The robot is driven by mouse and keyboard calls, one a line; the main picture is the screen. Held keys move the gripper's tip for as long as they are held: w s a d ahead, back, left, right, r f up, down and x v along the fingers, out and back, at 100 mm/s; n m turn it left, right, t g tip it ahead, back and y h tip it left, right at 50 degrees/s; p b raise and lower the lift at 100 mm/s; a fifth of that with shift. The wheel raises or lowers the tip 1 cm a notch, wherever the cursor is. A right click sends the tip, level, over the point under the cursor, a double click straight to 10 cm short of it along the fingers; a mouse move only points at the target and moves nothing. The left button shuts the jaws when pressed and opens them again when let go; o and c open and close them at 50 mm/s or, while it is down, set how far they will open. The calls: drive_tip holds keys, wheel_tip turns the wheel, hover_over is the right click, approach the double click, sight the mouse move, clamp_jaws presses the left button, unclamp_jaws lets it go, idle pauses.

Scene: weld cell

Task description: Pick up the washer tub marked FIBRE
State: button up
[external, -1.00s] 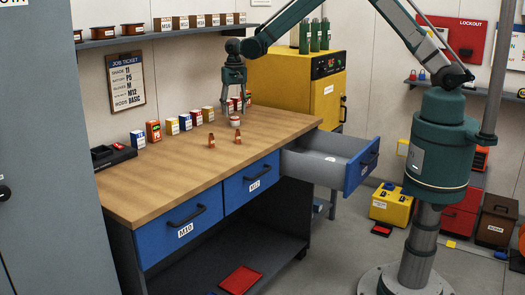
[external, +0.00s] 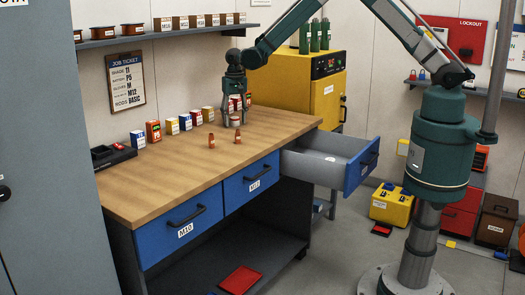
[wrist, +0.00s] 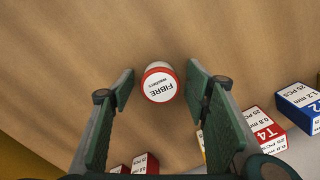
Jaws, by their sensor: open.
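The FIBRE washer tub (wrist: 159,86) is a small round tub with a white label and a red rim. It stands on the wooden bench top. In the wrist view it lies between the tips of my open gripper (wrist: 160,88), with a gap to the finger on each side. In the external view my gripper (external: 235,122) points down over the back part of the bench, with its fingers around the tub (external: 235,122), which they partly hide.
Several small boxes (external: 185,122) stand along the back of the bench, some close to my gripper; a T4 box (wrist: 262,130) shows in the wrist view. Two small copper-coloured pieces (external: 211,141) stand in front. An open drawer (external: 325,165) juts out at right.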

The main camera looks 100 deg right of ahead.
sight(235, 118)
drive_tip(key=c, duration=1)
drive_tip(key=shift+r, duration=0.2)
drive_tip(key=shift+r+b, duration=0.4)
drive_tip(key=shift+r, duration=4.45)
